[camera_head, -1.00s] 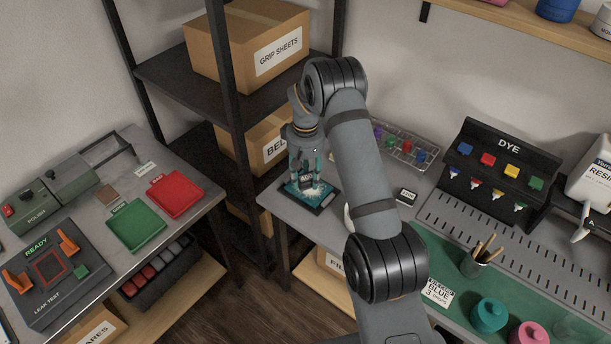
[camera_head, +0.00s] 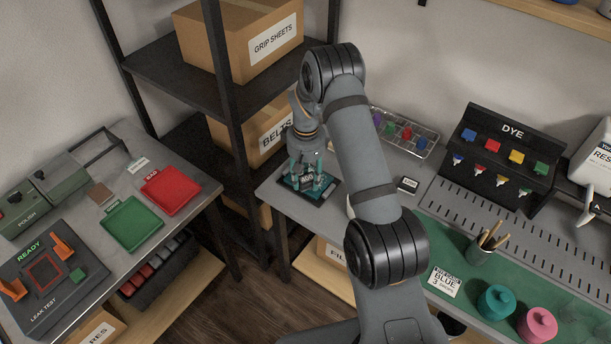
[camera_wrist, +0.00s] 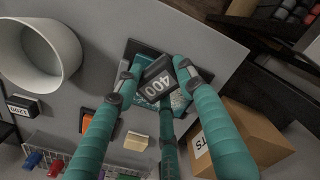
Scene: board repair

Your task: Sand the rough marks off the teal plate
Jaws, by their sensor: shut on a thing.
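My gripper (camera_head: 304,178) has three teal fingers, shut on a dark sanding block (camera_wrist: 158,84) marked 400. The teal plate (camera_wrist: 181,101) lies flat under the block in a black holder (camera_wrist: 133,48), on the grey bench. The block is over the plate and appears to be at its surface; I cannot tell how firmly it touches. The fingers and block hide much of the plate. Some pale specks show on its visible part in the wrist view, and I cannot tell whether they are rough marks.
A white cup (camera_wrist: 67,47) stands near the holder. A block marked 1200 (camera_wrist: 24,107), an orange block (camera_wrist: 88,122) and a cream block (camera_wrist: 136,142) lie nearby. A wire rack (camera_head: 424,146) stands behind. The shelf with boxes (camera_head: 262,40) is close on the left.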

